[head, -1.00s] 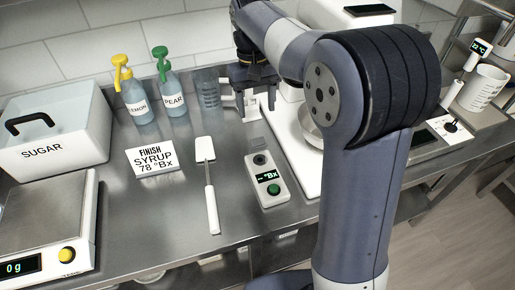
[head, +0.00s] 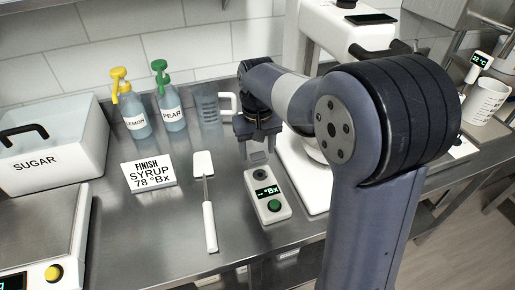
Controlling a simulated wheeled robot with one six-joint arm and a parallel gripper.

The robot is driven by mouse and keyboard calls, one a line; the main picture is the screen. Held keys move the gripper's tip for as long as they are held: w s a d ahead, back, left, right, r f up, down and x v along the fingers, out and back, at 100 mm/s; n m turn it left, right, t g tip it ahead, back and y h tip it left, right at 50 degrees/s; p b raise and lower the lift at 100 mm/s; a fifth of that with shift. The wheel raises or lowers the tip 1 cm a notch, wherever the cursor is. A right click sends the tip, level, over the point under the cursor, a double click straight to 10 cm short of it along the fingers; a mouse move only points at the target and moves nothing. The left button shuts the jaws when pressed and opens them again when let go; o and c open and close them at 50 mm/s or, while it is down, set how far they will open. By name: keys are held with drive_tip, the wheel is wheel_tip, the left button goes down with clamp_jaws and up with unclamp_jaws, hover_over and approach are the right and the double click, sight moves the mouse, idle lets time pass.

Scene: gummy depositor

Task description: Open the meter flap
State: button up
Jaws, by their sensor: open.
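The meter (head: 270,205) is a small white box with a dark "°Bx" display and a green button, lying on the steel counter. A dark round spot (head: 260,175) shows near its far end. My gripper (head: 258,150) points down just beyond that end, low over the counter, with its jaws open. A pale grey patch shows at the fingertips; I cannot tell how much of it is the flap and how much is finger. The flap is not clearly visible, and I cannot tell whether the gripper touches it.
A white spatula (head: 209,225) lies left of the meter, beside the syrup card (head: 149,174). The lemon bottle (head: 134,115), pear bottle (head: 171,110) and a clear jug (head: 207,107) stand behind. A white machine (head: 305,180) stands close on the right.

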drive_tip(key=shift+f, duration=0.3)
drive_tip(key=shift+c, duration=0.6)
drive_tip(key=c, duration=0.9)
drive_tip(key=shift+r, duration=0.1)
drive_tip(key=shift+w+p, duration=0.1)
drive_tip(key=shift+p, duration=0.35)
